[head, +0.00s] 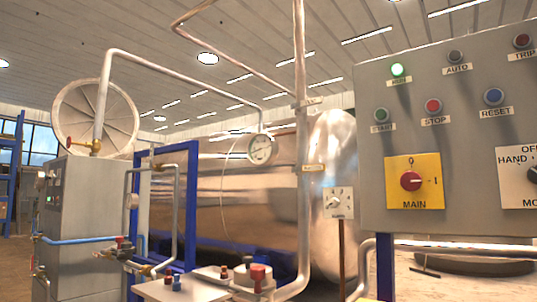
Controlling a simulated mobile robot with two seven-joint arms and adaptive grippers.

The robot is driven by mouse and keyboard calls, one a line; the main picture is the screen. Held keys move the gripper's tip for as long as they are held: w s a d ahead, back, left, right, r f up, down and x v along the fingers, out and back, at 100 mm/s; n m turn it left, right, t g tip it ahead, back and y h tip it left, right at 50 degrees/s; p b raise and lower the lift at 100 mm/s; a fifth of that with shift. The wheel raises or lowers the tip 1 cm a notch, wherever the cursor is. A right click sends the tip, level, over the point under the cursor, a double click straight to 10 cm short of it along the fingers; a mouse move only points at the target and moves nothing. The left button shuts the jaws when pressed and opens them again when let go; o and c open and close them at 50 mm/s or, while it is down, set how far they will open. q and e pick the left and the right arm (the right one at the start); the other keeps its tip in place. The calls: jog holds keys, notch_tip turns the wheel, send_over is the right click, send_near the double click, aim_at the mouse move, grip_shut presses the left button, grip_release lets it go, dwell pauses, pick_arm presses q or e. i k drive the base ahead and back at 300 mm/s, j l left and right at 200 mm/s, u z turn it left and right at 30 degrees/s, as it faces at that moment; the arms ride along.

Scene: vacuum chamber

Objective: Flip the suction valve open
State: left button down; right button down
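No valve carries a readable suction label. A brass valve with a red handle (82,145) sits on the pipe above the grey cabinet at the left; its handle sticks out to the left, across the upright pipe. Another valve with a red top (122,242) sits lower, on the pipework beside the cabinet. A red-topped fitting (258,273) stands near the bottom middle; I cannot tell whether it is a valve. Neither gripper is in view.
A control panel (450,150) with lamps, buttons and switches fills the right. A large shiny tank (225,190) lies behind a blue frame (193,205). A pressure gauge (261,149) hangs on the pipework. A grey cabinet (85,200) stands left; some floor shows far left.

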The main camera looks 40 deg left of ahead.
aim_at(322, 167)
jog(key=k, duration=0.65)
jog(key=z, duration=1.75)
jog(key=k+j, duration=0.1)
jog(key=j, duration=0.4)
jog(key=k+j, duration=0.1)
jog(key=j, duration=0.4)
jog(key=k+j, duration=0.1)
jog(key=j, duration=0.4)
jog(key=k+j, duration=0.1)
jog(key=j, duration=0.4)
jog(key=k+j, duration=0.1)
jog(key=j, duration=0.4)
jog(key=k+j, duration=0.1)
jog(key=j, duration=0.4)
jog(key=k+j, duration=0.1)
jog(key=j, duration=0.4)
